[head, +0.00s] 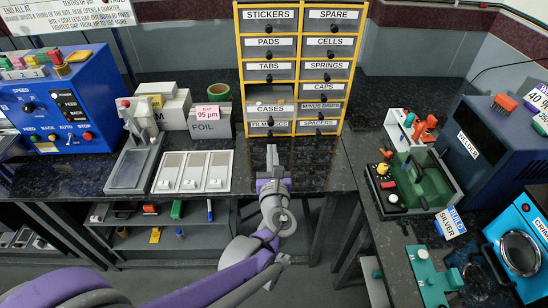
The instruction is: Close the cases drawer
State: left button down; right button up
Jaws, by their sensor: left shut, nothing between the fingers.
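The yellow-framed drawer cabinet (339,90) stands at the back of the dark counter. Its cases drawer (270,109), in the left column below the tabs drawer (268,66), sticks out of the frame, with its open top showing. The other drawers look flush. My left gripper (272,150) is in front of the cabinet, below and nearer than the cases drawer. It is shut and empty, its fingers pointing toward the cabinet, apart from the drawer front as far as I can tell. My right gripper is not in view.
Left of my gripper are a foil box (209,122), a white three-slot tray (192,172) and a grey press (137,150). A green-bedded machine (428,178) stands on the right counter. The counter directly before the cabinet is mostly clear.

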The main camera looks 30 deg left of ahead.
aim_at(271, 124)
pick_arm(q)
jog(key=x, duration=0.9)
jog(key=x, duration=1.2)
jog(key=shift+w+a+r, duration=0.1)
jog(key=shift+w+a, duration=0.1)
jog(key=shift+r, duration=0.15)
jog(key=shift+s, duration=0.1)
